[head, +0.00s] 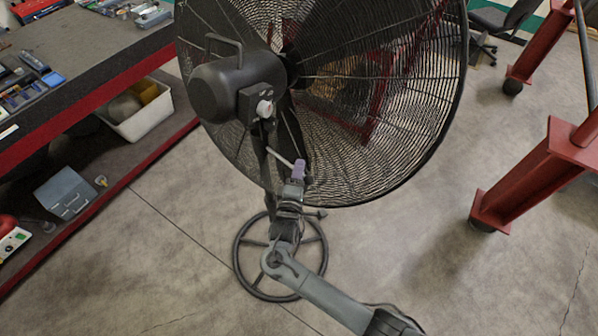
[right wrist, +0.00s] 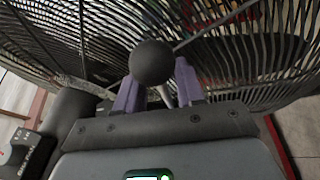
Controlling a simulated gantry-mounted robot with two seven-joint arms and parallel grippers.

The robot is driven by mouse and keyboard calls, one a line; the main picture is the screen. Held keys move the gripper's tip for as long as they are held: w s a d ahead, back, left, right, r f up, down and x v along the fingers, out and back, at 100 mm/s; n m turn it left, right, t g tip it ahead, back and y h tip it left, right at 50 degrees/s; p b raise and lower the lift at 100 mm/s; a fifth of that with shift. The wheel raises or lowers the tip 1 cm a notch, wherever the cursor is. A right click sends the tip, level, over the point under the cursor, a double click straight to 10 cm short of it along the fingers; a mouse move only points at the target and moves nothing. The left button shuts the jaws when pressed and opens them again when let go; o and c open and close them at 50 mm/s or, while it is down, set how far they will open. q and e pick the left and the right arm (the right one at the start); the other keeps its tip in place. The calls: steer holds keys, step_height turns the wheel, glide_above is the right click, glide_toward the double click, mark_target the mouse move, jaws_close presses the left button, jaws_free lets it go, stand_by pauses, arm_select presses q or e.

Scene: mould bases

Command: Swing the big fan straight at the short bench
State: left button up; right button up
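The big fan (head: 420,110) stands in the middle of the head view on a round ring base (head: 237,262). Its motor housing (head: 222,85) is on the near left, and its front faces away to the right. A workbench (head: 100,80) with a red edge runs along the left; I cannot tell whether it is the short bench. My right gripper (head: 299,170) is at the end of a thin rod below the motor. In the right wrist view, its purple fingers (right wrist: 157,88) stand either side of a black ball knob (right wrist: 152,62); their contact is unclear. My left gripper is out of view.
Red steel legs (head: 535,175) stand at the right, and a dark chair (head: 500,22) is at the top right. The bench's lower shelf holds a white bin (head: 140,117) and a grey box (head: 66,193). Concrete floor is clear around the base.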

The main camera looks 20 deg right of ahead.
steer(key=v, duration=1)
steer(key=shift+s, duration=0.35)
steer(key=shift+a, duration=0.1)
